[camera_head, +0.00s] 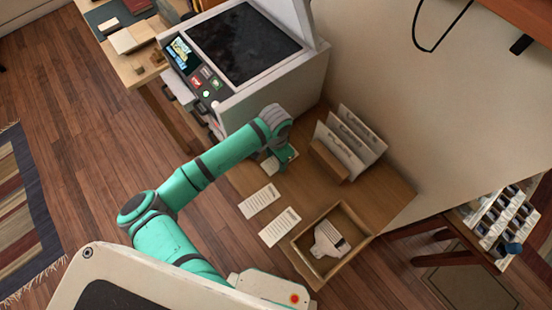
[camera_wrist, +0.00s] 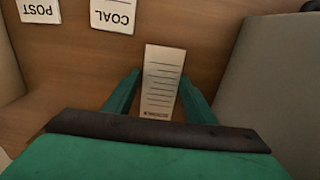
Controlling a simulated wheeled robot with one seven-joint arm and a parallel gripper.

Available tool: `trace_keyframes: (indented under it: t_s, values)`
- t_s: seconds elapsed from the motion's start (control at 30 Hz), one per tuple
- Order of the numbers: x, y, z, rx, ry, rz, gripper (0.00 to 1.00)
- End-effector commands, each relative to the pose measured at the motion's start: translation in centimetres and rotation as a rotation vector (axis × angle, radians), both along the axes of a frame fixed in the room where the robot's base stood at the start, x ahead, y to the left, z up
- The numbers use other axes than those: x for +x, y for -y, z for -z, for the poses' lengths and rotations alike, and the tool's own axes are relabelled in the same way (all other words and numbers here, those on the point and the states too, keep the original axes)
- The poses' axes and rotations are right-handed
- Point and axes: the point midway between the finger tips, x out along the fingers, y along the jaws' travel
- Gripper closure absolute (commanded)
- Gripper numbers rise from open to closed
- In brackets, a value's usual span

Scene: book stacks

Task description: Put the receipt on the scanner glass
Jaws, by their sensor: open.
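A white printed slip (camera_wrist: 162,85), which looks like the receipt, lies on the wooden tabletop between my fingers in the wrist view. My gripper (camera_wrist: 160,95) is open, with one green finger on each side of the slip. In the head view my gripper (camera_head: 280,160) is low over the table, close to the front of the scanner, and a white edge of paper shows beside it. The scanner glass (camera_head: 243,45) is dark, uncovered and empty, with its lid raised.
Two more printed slips (camera_head: 260,200) (camera_head: 279,227) lie on the table (camera_head: 385,190). A wooden tray (camera_head: 357,222) holds a pale object. A rack of upright papers (camera_head: 350,140) stands to the right. Cards reading POST (camera_wrist: 40,10) and COAL (camera_wrist: 113,14) show in the wrist view.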

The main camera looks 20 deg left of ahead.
Motion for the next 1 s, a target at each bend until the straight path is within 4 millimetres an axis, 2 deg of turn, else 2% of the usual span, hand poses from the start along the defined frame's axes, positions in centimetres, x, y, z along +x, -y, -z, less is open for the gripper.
trace_keyframes:
  t_s: [0.03, 0.27, 0.37, 0.73, 1.0]
  values:
    - [0.2, -0.6, 0.2, 0.01, 0.003, -0.008, 0.35]
    - [0.2, -0.7, -0.5, 0.011, 0.004, -0.008, 0.35]
    - [0.2, -0.4, -1.8, 0.008, 0.003, -0.004, 0.35]
    - [0.1, -0.4, -9.1, 0.006, 0.003, -0.002, 0.35]
    - [0.1, -0.3, -12.0, 0.005, 0.001, -0.002, 0.35]
